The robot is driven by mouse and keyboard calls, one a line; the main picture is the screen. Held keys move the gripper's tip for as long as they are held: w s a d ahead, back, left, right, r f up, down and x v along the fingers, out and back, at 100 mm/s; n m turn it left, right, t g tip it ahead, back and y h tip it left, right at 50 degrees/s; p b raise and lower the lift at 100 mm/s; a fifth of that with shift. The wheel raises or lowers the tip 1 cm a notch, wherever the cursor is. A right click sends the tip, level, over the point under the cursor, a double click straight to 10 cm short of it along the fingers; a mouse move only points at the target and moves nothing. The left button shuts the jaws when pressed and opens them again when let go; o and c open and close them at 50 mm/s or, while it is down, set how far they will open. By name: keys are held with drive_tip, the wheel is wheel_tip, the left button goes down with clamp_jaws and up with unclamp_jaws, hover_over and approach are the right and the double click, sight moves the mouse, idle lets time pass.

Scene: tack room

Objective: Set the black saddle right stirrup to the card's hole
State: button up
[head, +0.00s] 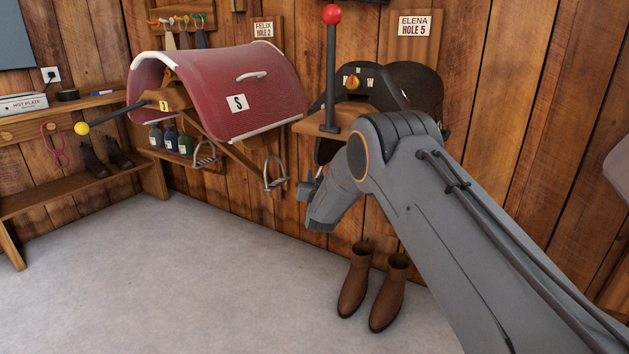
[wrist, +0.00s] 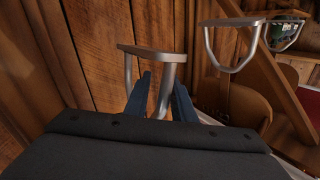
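The black saddle (head: 425,88) is on the wall, partly hidden by my arm. It has a yellow dial (head: 352,83) lettered N and W. Its card (head: 414,25) above reads "ELENA HOLE 5". My gripper (head: 307,188) is low at its left side; its fingers are small here. In the wrist view my gripper (wrist: 160,92) has two blue fingers standing apart. One leg of a metal stirrup (wrist: 150,53) passes between them, with a gap visible on the left. This stirrup is hidden in the head view; its strap and holes do not show.
A red-knobbed lever (head: 331,65) rises by the black saddle. Brown boots (head: 354,279) stand below. The grey floor (head: 190,275) is clear at left.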

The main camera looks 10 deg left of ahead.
drive_tip(key=shift+s+a+f, duration=0.1)
drive_tip(key=shift+s+f, duration=0.05)
drive_tip(key=p+v, duration=0.2)
drive_tip(key=v, duration=0.5)
drive_tip(key=shift+s+p, duration=0.3)
drive_tip(key=shift+p, duration=0.05)
